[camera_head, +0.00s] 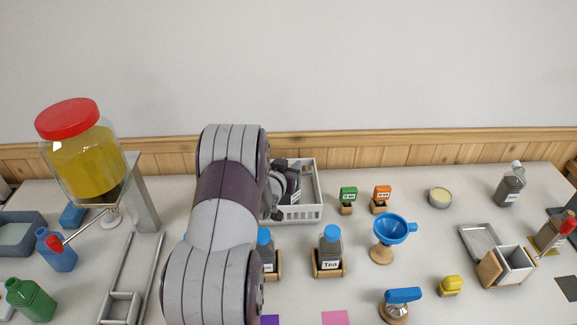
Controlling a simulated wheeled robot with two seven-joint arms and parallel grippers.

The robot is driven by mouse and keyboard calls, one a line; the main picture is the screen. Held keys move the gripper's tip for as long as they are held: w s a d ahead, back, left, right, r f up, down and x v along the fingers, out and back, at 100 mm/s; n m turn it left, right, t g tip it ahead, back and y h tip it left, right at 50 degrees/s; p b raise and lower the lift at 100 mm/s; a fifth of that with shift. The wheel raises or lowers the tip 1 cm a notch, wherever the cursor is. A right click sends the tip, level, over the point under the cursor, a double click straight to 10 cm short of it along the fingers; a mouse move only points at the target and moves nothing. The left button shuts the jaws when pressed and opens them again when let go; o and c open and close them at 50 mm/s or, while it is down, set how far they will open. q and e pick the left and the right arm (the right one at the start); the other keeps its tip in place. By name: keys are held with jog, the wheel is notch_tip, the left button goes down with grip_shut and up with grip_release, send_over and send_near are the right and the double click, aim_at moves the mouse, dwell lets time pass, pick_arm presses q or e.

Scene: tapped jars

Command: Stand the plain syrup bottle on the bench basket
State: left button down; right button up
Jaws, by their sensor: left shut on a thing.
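The bench basket (301,213) is a white slatted basket at the back middle of the bench. My left gripper (294,190) is over or inside it, partly hidden by my own arm. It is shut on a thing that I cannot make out. A grey bottle with a blue cap and a "Tea" label (330,249) stands in a wooden holder. A similar labelled bottle (266,255) beside it is partly behind my arm. A grey bottle with a pale label (510,186) stands at the back right. I cannot tell which bottle is the plain syrup. My right gripper is out of view.
A large yellow jar with a red lid (85,155) stands at the left. Green and orange stamps (381,197), a blue funnel (388,232) and a metal tray (479,240) are right of the basket. The bench between the stamps and the right-hand bottle is mostly clear.

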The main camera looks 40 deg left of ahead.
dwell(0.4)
pick_arm(q)
jog(key=c, duration=0.7)
grip_release()
jog(key=shift+f, duration=0.15)
jog(key=shift+s, duration=0.1)
jog(key=p+v, duration=0.3)
jog(key=v, duration=0.5)
dwell(0.7)
